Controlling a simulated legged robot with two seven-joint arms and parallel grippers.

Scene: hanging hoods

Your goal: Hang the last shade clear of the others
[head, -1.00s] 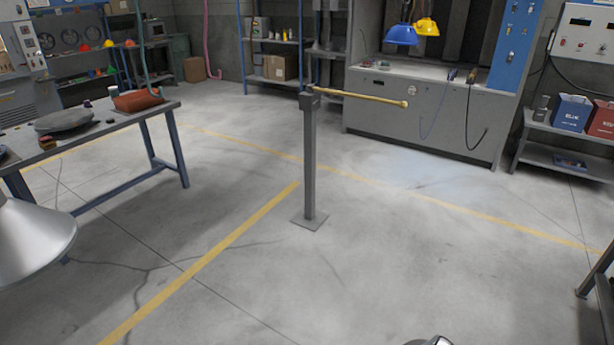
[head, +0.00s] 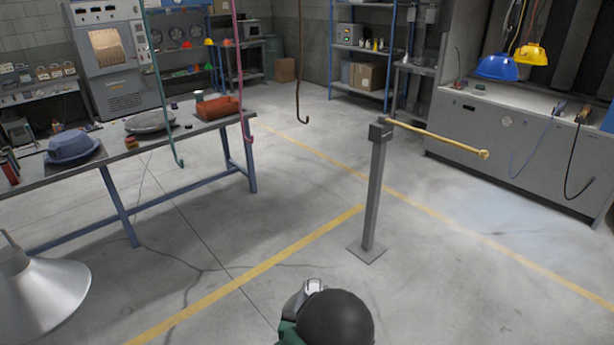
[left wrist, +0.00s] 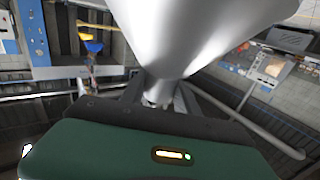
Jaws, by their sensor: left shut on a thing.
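A silver cone-shaped shade (head: 45,295) is at the lower left of the head view, wide end down. In the left wrist view its smooth metal side (left wrist: 190,35) fills the upper middle. My left gripper (left wrist: 157,98) is shut on the shade's narrow neck. A blue shade (head: 497,67) and a yellow shade (head: 531,55) hang close together at the back right. Three hooks hang on long lines: green (head: 181,163), pink (head: 248,138) and brown (head: 304,120). My right gripper's fingers do not show.
A grey post (head: 373,195) on a floor plate bears a yellow rod (head: 440,138) pointing right. A workbench (head: 225,123) at left holds a red tray (head: 218,107) and a blue-grey object (head: 73,146). The floor at centre right is open.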

